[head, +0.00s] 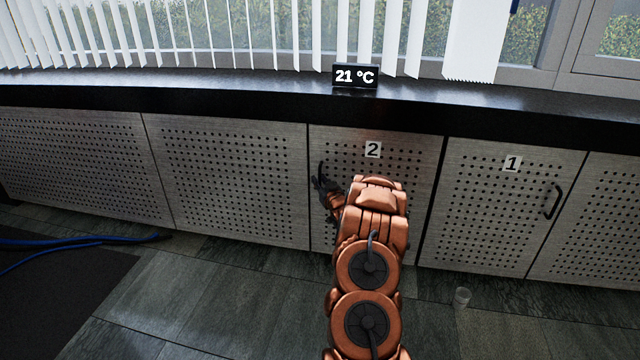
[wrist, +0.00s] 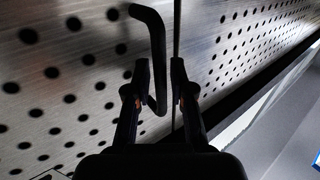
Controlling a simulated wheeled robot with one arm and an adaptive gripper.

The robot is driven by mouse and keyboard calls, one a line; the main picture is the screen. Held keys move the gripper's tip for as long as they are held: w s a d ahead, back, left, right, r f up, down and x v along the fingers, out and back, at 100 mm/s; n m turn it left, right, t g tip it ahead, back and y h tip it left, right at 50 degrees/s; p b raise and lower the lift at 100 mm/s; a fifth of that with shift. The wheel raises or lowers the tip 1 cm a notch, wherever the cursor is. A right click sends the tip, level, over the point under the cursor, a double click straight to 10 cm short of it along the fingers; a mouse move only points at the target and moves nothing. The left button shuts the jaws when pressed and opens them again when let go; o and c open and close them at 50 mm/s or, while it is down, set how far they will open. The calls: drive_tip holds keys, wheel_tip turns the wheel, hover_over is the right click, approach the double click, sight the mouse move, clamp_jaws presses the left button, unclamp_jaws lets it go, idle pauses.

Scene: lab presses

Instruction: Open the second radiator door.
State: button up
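The radiator door marked 2 (head: 415,170) is a grey perforated metal panel in the middle of the head view, and it looks closed, flush with its neighbours. Its dark handle (head: 321,169) is at the left edge, partly hidden by my gripper (head: 324,188). In the wrist view, the black bar handle (wrist: 158,45) runs down into the space between the two fingertips of my gripper (wrist: 160,75). The fingers are apart, with a gap around the bar; I cannot tell whether the left one touches it. A door seam (wrist: 177,30) runs just right of the handle.
Door 1 (head: 500,200), with its own handle (head: 554,202), is to the right, closed. A dark sill (head: 230,95) with a 21 °C display (head: 355,76) runs above.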

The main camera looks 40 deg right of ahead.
drive_tip(key=shift+w, duration=0.15)
clamp_jaws()
idle(0.5)
